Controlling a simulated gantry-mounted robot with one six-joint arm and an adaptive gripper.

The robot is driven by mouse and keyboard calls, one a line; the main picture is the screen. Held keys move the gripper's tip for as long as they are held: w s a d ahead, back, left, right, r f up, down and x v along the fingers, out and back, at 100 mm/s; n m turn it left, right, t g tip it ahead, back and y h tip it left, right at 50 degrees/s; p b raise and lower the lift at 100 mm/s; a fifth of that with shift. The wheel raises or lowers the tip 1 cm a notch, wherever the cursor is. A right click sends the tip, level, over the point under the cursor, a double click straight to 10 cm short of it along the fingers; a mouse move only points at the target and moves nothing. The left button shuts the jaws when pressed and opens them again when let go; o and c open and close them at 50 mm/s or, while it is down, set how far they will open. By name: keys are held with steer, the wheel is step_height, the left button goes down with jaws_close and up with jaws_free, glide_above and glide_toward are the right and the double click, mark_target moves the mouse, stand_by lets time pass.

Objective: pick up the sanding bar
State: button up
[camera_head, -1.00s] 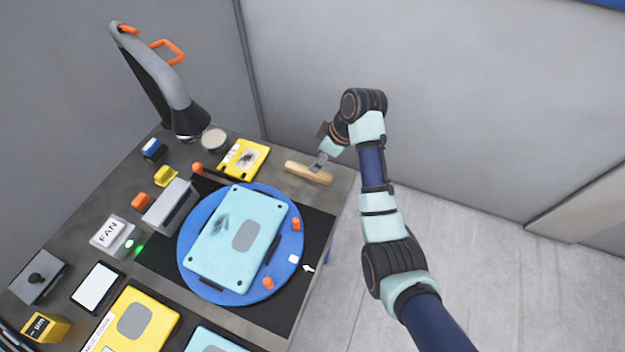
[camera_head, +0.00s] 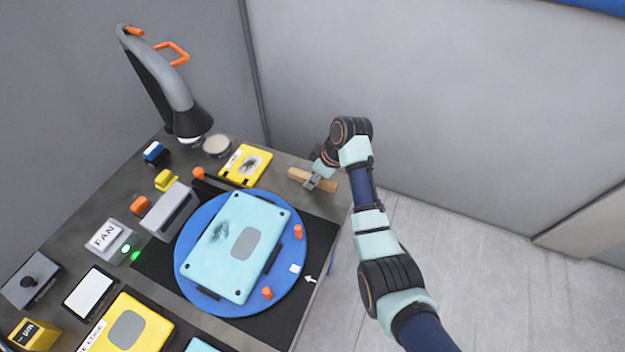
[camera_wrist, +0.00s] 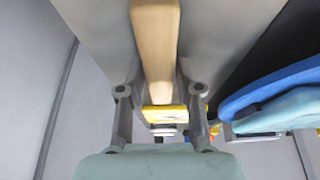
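The sanding bar, a pale wooden block (camera_head: 329,186), lies near the back right edge of the grey table. My gripper (camera_head: 312,182) is down at the middle of the bar and covers part of it. In the wrist view the bar (camera_wrist: 155,40) runs lengthwise between the two fingers of my gripper (camera_wrist: 159,68). One finger is on each side, very close to the bar; I cannot tell whether both touch it. The bar appears to be resting on the table.
A blue turntable (camera_head: 192,277) carries a light blue panel (camera_head: 225,268) left of the bar. A grey lamp-like hood (camera_head: 172,85) stands at the back. The table edge is close on the right.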

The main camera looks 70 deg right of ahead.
jaws_close()
step_height(320, 180, up, 20)
steer(key=p, duration=0.6)
steer(key=shift+p, duration=0.4)
